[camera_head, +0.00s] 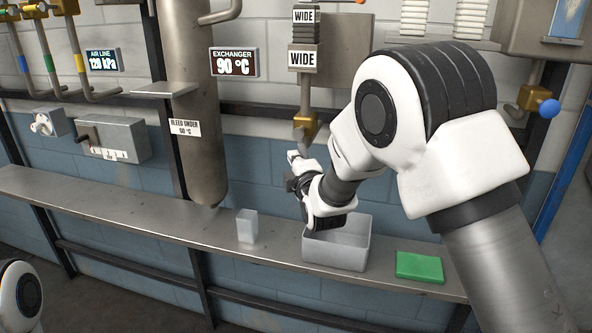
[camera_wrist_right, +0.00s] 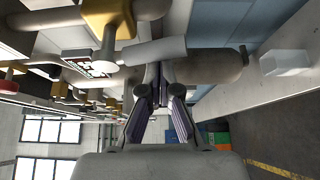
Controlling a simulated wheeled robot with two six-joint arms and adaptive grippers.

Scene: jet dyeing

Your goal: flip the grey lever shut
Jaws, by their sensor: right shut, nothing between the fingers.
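A brass valve (camera_head: 305,127) hangs under the pipe below the WIDE signs, with a light grey lever (camera_head: 294,156) at its lower side, partly hidden by my right gripper. My right gripper (camera_head: 294,180) is shut and empty, close below the lever. In the right wrist view the lever is a pale grey bar (camera_wrist_right: 153,51) beside the brass body (camera_wrist_right: 108,18). The shut fingertips (camera_wrist_right: 163,74) are just short of it; I cannot tell whether they touch. My left gripper is not in view.
A steel shelf (camera_head: 130,218) runs below, bearing a small white cup (camera_head: 247,226), an open grey bin (camera_head: 336,250) and a green block (camera_head: 419,267). A tall steel vessel (camera_head: 196,110) stands left of the valve. A control box with a handle (camera_head: 124,138) is on the wall.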

